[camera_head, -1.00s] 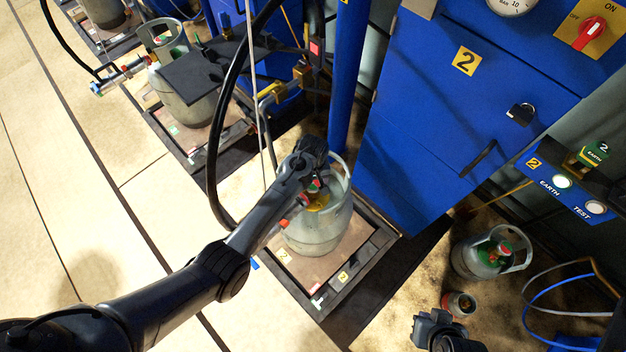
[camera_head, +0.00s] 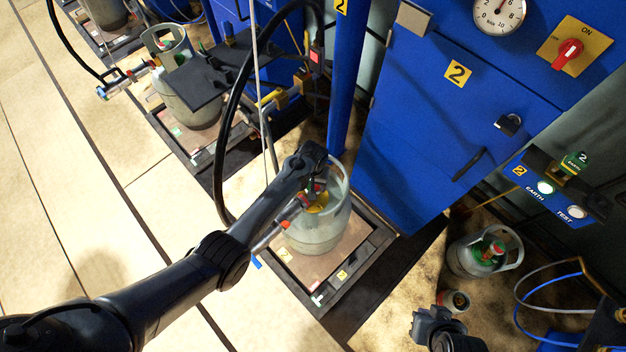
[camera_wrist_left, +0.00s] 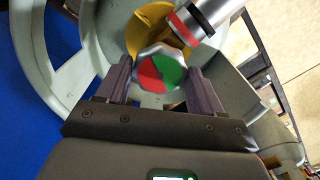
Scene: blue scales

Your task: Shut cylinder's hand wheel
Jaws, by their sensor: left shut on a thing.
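The grey gas cylinder (camera_head: 318,236) stands upright on a scale platform (camera_head: 285,273) in the middle of the head view. Its hand wheel (camera_wrist_left: 158,72) has a silver scalloped rim and a red and green face. My left gripper (camera_head: 317,187) is over the cylinder's collar. In the left wrist view my left gripper (camera_wrist_left: 158,82) has one finger on each side of the wheel and is shut on it. A yellow fitting (camera_wrist_left: 150,32) sits behind the wheel, with a red-banded hose connector (camera_wrist_left: 200,20) beside it. My right gripper (camera_head: 432,325) is at the bottom; its jaws are unclear.
A blue cabinet (camera_head: 425,130) stands right behind the cylinder. A black hose (camera_head: 221,150) arches left of it. Another cylinder (camera_head: 190,95) stands on a scale at the upper left. A small cylinder (camera_head: 470,257) and a can (camera_head: 455,301) are at the right. The left floor is open.

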